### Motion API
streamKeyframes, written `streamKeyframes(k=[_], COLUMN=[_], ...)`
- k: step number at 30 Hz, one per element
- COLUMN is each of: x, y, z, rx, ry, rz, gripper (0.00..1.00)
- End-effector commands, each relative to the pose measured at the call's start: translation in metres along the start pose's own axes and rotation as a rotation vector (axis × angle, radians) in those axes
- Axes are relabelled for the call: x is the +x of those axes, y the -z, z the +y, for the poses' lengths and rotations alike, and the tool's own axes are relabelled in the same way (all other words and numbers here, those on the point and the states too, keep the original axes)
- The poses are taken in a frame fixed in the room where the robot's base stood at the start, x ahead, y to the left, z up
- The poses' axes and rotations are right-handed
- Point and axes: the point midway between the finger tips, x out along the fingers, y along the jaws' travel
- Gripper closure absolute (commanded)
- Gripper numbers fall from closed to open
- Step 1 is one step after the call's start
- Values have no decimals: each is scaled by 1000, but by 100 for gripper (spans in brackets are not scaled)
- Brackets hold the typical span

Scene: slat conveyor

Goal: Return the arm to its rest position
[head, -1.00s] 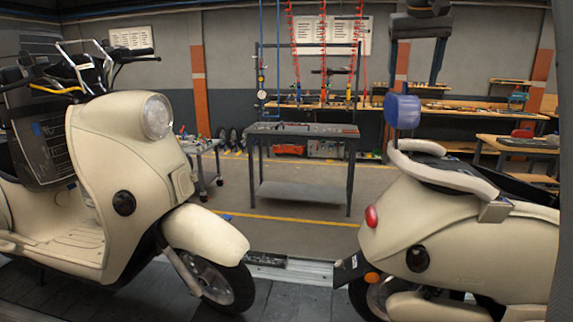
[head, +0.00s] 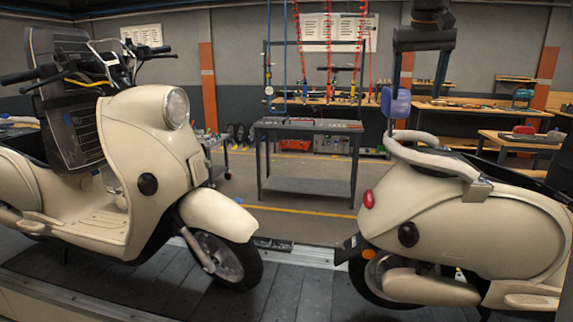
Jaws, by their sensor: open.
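My gripper (head: 416,90) hangs at the upper right of the head view, with its two dark fingers pointing down and spread apart. Nothing shows between the fingers. Its left finger overlaps in the picture with a blue pad (head: 397,105) above the rear of the right cream scooter (head: 470,235); I cannot tell whether they touch. Only the end of my arm (head: 432,12) shows, cut off by the top edge.
Another cream scooter (head: 150,150) stands upright at the left on the dark slat conveyor (head: 290,295). A gap separates the scooters. Behind are a grey work table (head: 310,125), long benches with tools (head: 325,103) and hanging red coiled hoses (head: 328,40).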

Motion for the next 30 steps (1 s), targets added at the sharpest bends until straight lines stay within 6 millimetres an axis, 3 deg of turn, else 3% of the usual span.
streamKeyframes(k=[8,14,20,24,30], x=[50,104,175,215,246], y=[-36,-89,-191,-278,-385], z=[-24,-50,-82,-97,-106], rx=[-32,-64,-103,-126,-148], ry=[23,48,82,102,118], rz=[-33,-73,-129,-171,-217], gripper=[30,30,30,30,30])
